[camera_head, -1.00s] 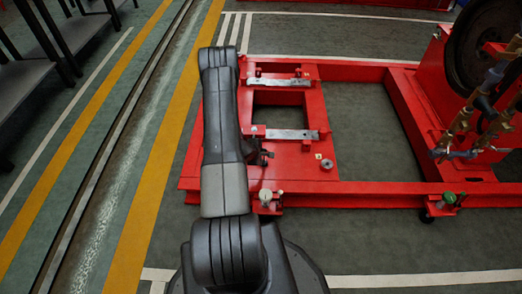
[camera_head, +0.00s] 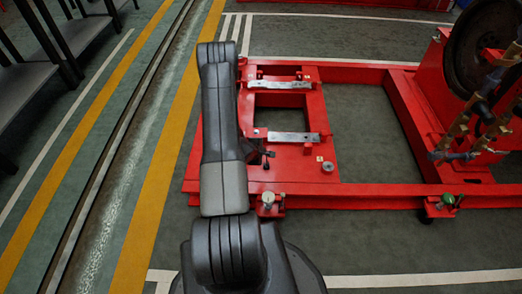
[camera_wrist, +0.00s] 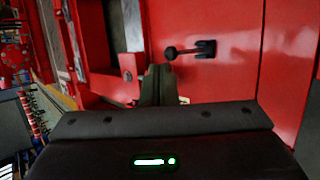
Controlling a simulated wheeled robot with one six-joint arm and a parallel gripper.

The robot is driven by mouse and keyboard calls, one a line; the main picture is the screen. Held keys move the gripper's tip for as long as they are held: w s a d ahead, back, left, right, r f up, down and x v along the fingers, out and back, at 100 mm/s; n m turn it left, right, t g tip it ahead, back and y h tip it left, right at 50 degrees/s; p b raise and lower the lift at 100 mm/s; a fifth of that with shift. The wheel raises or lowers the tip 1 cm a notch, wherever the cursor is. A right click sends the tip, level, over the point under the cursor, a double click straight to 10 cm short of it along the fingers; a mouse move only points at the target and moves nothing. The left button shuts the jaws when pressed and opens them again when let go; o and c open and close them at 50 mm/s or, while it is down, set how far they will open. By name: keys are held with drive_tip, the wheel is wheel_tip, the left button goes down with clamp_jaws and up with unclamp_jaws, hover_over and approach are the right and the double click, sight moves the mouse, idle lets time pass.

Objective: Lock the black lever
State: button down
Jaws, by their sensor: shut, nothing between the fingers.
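The black lever (camera_wrist: 190,50) shows in the wrist view on the red surface, right of and a little beyond my fingertips. Its round knob points left toward my fingers, and its mount is at its right end. In the head view the black lever (camera_head: 268,155) shows small at the right edge of my arm, on the red plate. My gripper (camera_wrist: 158,72) is shut and empty, its fingers seen at the lower middle of the wrist view. A gap in the picture separates them from the knob. In the head view my arm hides the gripper.
The red base frame (camera_head: 350,190) has metal bars (camera_head: 293,138) on its plate and a round metal piece (camera_head: 328,166). A bolt with a round head (camera_head: 268,198) stands at the near rail. A dark wheel (camera_head: 475,45) and brass pipework (camera_head: 480,115) are at the right.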

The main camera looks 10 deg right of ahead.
drive_tip(key=s+a+r+p, duration=0.3)
drive_tip(key=a+r, duration=0.1)
drive_tip(key=r, duration=0.6)
drive_tip(key=shift+a, duration=0.35)
drive_tip(key=shift+f, duration=0.1)
